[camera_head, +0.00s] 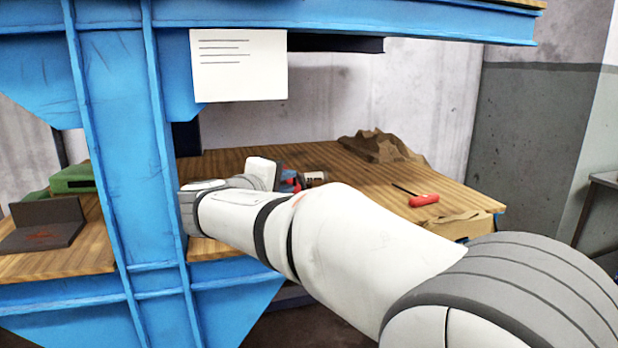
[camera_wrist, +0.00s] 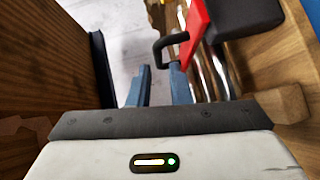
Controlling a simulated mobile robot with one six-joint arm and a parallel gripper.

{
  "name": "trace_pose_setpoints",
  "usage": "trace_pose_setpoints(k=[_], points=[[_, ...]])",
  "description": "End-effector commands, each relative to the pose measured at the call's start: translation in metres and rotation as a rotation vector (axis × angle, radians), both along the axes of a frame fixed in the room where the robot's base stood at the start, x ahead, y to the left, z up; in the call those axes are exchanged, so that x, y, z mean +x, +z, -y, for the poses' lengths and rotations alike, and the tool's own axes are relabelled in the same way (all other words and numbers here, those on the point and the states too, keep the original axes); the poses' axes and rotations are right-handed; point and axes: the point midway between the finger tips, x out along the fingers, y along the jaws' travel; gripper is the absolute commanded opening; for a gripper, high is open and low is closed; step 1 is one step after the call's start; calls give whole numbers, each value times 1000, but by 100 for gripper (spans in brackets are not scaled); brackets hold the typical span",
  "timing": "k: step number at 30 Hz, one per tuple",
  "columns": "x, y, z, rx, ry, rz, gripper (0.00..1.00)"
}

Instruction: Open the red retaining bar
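The red retaining bar (camera_wrist: 198,30) is at the top of the wrist view, beside a dark block. A black U-shaped handle (camera_wrist: 158,48) sticks out from its left side. My gripper (camera_wrist: 160,72) is open, its two blue-grey fingers apart. The handle's lower end shows at the fingertips, between them and closer to the right finger; I cannot tell whether they touch. In the head view a bit of red (camera_head: 291,184) shows on the bench behind my arm, and the gripper's fingers are hidden.
A wooden workbench (camera_head: 345,170) carries a red-handled screwdriver (camera_head: 424,200) and a crumpled brown heap (camera_head: 382,146) at right. A blue steel post (camera_head: 125,130) stands at left, near my wrist. A dark angled plate (camera_head: 45,225) lies beyond it. Shiny metal rods (camera_wrist: 212,75) run beside the right finger.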

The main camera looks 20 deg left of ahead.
Motion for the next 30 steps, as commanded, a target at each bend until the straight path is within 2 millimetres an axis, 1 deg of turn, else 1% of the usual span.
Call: trace_pose_setpoints(k=[1, 6, 9, 12, 21, 23, 28, 30], points=[[11, -4, 5, -1, -7, 0, 18], [41, -8, 15, 0, -16, -1, 18], [54, -9, 19, 0, -18, 0, 18], [62, -10, 22, -1, -20, -1, 18], [65, -9, 24, 0, -21, -1, 18], [65, -9, 24, 0, -21, -1, 14], [65, -9, 24, 0, -22, -1, 0], [65, -9, 24, 0, -22, -1, 0]])
